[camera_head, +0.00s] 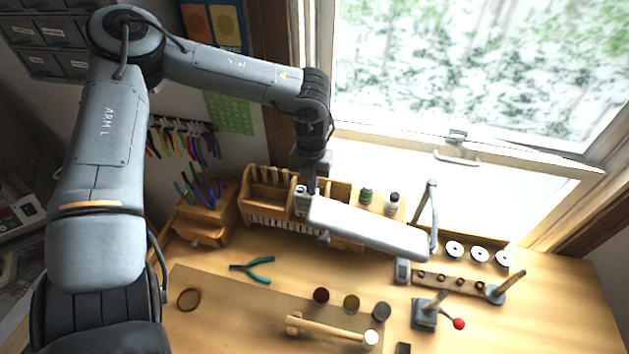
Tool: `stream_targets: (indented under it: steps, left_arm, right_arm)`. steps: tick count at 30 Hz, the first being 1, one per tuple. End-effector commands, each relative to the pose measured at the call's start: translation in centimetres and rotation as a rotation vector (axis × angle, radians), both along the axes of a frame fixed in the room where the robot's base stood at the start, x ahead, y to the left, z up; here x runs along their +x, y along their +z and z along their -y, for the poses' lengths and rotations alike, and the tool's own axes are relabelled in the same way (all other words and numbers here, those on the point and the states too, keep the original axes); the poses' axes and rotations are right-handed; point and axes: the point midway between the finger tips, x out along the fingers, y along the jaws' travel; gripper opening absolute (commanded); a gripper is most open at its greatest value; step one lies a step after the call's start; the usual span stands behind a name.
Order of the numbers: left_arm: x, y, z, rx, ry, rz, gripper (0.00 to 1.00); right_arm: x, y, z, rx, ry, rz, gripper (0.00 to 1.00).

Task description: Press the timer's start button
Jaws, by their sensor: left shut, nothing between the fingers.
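A small pale box with dark markings, probably the timer (301,205), stands at the front of the wooden rack, just left of the white lamp head. Its start button is too small to make out. My left gripper (311,188) points down from above, right over the top of this box. Its fingers are shut and empty. I cannot tell whether the fingertips touch the box or are a little above it. My right gripper is not in view.
The white lamp head (368,228) reaches across close to the gripper's right. The wooden rack (267,190) is behind, with small bottles (392,203) to its right. Pliers (254,270), a mallet (330,331) and small round pots (351,303) lie in front on the bench.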

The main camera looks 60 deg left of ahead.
Motion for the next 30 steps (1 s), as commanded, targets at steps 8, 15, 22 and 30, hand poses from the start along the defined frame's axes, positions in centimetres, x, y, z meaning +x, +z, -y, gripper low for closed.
stream_targets:
  steps: [8, 15, 22, 30]
  left_arm:
    - [0.3, 6.0, -0.3, 0.004, 0.000, 0.017, 0.00]
    - [0.2, 10.6, -0.3, 0.004, 0.000, 0.013, 0.00]
    - [0.2, 13.0, -0.3, 0.003, 0.000, 0.012, 0.00]
    - [0.2, 13.6, -0.3, 0.002, -0.001, 0.011, 0.00]
  right_arm:
    - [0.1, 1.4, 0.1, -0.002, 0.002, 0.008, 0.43]
    - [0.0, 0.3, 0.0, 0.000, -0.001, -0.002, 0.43]
    - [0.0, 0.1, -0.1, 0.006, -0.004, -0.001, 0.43]
    - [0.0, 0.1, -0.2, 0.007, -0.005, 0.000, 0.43]
